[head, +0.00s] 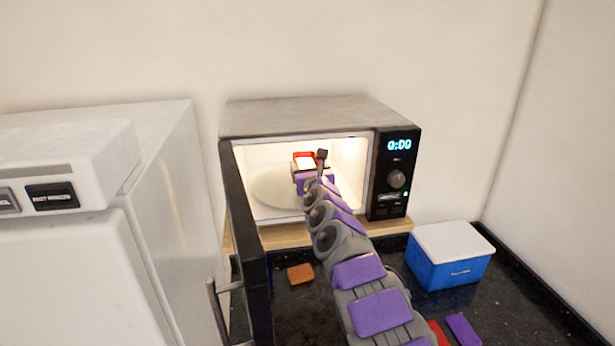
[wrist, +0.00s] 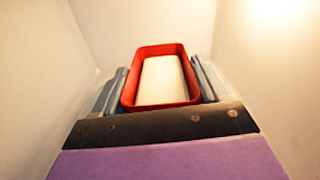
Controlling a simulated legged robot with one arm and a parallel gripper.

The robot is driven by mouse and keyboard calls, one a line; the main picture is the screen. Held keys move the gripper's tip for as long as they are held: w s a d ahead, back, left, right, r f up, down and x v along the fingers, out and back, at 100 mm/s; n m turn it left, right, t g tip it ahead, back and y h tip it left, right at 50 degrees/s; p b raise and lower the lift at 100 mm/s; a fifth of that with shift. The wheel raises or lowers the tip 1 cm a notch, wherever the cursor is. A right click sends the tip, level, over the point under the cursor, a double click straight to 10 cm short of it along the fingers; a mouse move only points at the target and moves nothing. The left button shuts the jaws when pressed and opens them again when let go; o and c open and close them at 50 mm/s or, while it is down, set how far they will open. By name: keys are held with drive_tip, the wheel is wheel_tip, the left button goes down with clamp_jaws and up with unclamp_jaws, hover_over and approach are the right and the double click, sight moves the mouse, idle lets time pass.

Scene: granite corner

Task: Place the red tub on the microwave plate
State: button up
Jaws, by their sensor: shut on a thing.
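The red tub (head: 305,156) is inside the lit microwave (head: 300,118), toward the back. It also shows in the wrist view (wrist: 186,68), with a white inside or content. My gripper (wrist: 161,90) is shut on the tub, with one finger on each side of it. In the head view my gripper (head: 308,170) reaches in through the open front. The round pale microwave plate (head: 275,190) lies on the microwave floor, left of and below the gripper. I cannot tell whether the tub touches the plate; the arm hides part of it.
The microwave door (head: 249,255) stands open at the left. A white appliance (head: 165,190) is further left. A blue box with a white lid (head: 448,270) stands right on the dark counter (head: 345,335). An orange-brown block (head: 300,274) lies in front of the microwave.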

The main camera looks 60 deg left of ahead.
drive_tip(key=shift+f+b, duration=0.3)
drive_tip(key=shift+f, duration=1.2)
drive_tip(key=shift+f, duration=0.1)
drive_tip(key=o, duration=1.4)
drive_tip(key=shift+d, duration=0.15)
